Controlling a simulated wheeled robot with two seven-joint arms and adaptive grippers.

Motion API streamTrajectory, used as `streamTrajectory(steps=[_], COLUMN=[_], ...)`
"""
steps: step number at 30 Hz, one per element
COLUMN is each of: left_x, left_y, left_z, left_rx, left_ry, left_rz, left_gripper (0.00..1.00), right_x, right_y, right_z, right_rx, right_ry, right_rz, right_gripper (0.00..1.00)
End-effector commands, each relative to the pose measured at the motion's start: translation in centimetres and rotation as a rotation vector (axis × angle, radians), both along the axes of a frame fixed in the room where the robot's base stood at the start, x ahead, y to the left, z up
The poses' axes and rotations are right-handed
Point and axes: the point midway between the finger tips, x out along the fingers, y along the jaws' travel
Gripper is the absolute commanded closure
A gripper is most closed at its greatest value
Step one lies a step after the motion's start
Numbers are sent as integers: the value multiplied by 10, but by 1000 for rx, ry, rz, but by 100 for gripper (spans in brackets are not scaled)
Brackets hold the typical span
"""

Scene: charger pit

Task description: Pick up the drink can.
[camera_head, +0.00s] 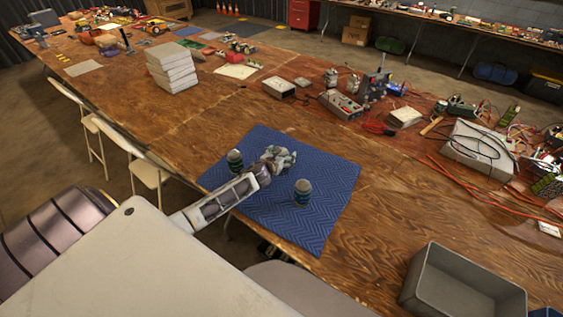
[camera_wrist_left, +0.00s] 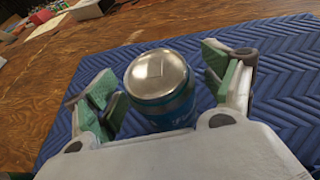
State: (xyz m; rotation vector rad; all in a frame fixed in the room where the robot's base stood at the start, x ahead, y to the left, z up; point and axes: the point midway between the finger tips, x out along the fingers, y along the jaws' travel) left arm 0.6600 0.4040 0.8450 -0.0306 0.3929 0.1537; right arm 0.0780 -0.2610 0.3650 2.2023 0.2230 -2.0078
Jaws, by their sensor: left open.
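The drink can (camera_wrist_left: 160,88), blue with a silver top, stands upright on the blue quilted mat in the left wrist view. My left gripper (camera_wrist_left: 160,92) is open, with one green-padded finger on each side of the can. Gaps show between the can and the pads, and the can's lower part is hidden by the gripper body. In the head view my left gripper (camera_head: 284,158) is low over the mat (camera_head: 320,225), and I cannot make out the can between its fingers. My right gripper is not in view.
Two small dark cylindrical containers stand on the mat, one left of my gripper (camera_head: 235,160) and one to its right (camera_head: 302,193). A grey bin (camera_head: 425,285) stands at the lower right. Electronics and cables lie along the right, and a stack of white boxes (camera_head: 172,70) stands farther back.

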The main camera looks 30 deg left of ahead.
Motion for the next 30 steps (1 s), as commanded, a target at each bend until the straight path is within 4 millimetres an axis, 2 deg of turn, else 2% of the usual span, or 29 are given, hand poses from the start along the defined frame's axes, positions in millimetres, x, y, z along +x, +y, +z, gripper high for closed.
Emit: streamTrajectory(steps=[9, 23, 30], left_x=[0, 0, 0], left_y=[0, 0, 0], left_z=[0, 0, 2], left_rx=[0, 0, 0], left_ry=[0, -1, -3], left_rz=[0, 0, -1], left_gripper=[18, 77, 78], right_x=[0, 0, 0], right_y=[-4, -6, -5], right_z=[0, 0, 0], right_rx=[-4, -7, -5], right_ry=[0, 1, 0], right_rz=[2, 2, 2], right_gripper=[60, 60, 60])
